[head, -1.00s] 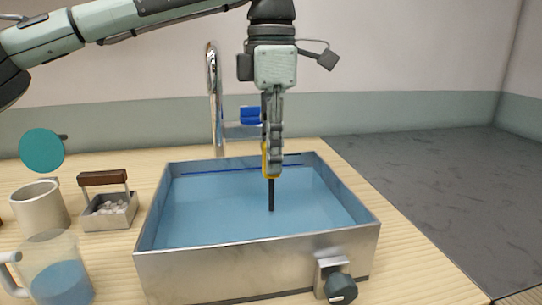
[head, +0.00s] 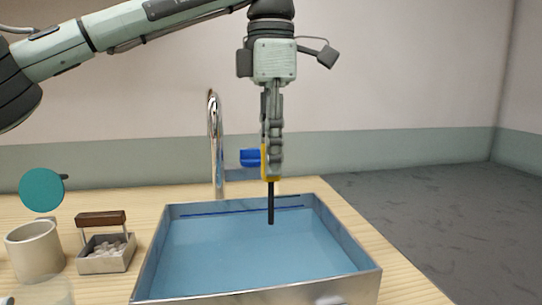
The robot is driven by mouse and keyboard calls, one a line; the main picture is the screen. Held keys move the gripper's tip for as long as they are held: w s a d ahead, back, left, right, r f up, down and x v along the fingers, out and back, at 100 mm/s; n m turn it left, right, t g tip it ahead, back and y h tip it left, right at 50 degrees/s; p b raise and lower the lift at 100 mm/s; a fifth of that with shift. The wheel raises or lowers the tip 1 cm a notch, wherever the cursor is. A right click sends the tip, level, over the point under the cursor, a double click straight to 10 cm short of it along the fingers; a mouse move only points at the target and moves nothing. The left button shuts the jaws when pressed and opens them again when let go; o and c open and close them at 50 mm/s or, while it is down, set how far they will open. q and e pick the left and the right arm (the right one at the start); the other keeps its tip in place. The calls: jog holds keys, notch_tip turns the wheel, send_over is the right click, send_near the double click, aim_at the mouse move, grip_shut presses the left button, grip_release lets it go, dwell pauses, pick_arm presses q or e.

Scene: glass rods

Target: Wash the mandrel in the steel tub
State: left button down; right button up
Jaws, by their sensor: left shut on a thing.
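The steel tub (head: 345,232) stands on the wooden counter in the head view, filled with blue water (head: 240,250). Its front wall is mostly cut off by the bottom edge. My left gripper (head: 272,170) points straight down over the tub's far part, shut on the mandrel. The mandrel (head: 271,204) is a thin dark upright rod below the fingers, with yellow showing at the fingertips. Its lower end appears against the water; I cannot tell whether it touches the surface. My right gripper is not in view.
A chrome faucet (head: 216,140) rises behind the tub, with a blue item (head: 250,157) beside it. At left are a small tray of pale lumps (head: 105,254), a beige mug (head: 35,252), a teal disc (head: 41,190) and a partly cut-off jug (head: 45,292).

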pick_arm(q)
jog(key=shift+r, duration=2.55)
